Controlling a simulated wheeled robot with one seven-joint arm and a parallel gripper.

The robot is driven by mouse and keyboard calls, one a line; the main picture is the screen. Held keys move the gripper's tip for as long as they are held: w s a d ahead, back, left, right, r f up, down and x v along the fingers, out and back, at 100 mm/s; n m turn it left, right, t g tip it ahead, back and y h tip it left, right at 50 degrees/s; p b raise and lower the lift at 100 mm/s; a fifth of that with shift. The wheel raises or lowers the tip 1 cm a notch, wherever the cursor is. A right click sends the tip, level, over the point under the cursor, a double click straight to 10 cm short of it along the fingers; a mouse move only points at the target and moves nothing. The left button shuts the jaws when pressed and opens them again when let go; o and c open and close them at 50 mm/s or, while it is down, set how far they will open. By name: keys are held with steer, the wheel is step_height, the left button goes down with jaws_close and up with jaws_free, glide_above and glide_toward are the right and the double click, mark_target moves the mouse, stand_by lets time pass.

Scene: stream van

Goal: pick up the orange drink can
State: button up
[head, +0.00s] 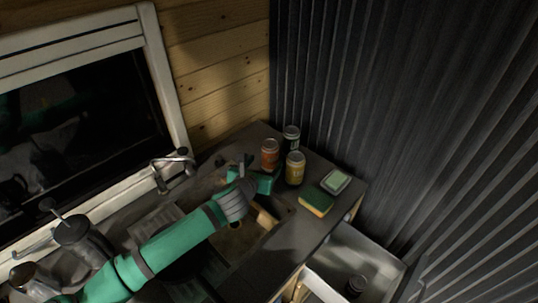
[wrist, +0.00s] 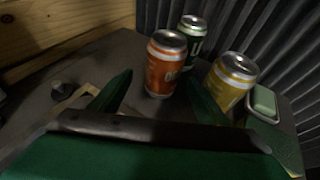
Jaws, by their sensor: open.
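The orange drink can (head: 270,154) stands upright on the counter near the wall corner in the head view. In the wrist view the orange can (wrist: 164,65) stands just ahead of my gripper (wrist: 160,95), roughly between the lines of its two green fingers. The fingers are spread apart with nothing held. In the head view my gripper (head: 262,180) is low over the counter, just in front of the orange can. Whether a fingertip touches a can is not clear.
A yellow can (head: 295,168) stands close on the right, beside the right finger in the wrist view. A dark green can (head: 291,138) stands behind. A tap (head: 172,167) is left; an open drawer (head: 345,262) is below.

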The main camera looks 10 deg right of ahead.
mark_target(270, 157)
steer(key=shift+x, duration=2.7)
steer(key=shift+d+r, duration=0.15)
steer(key=shift+c, duration=0.4)
steer(key=shift+d, duration=0.15)
steer(key=c, duration=1.3)
steer(key=shift+w, duration=0.1)
steer(key=shift+c, duration=0.2)
steer(key=shift+r, duration=0.1)
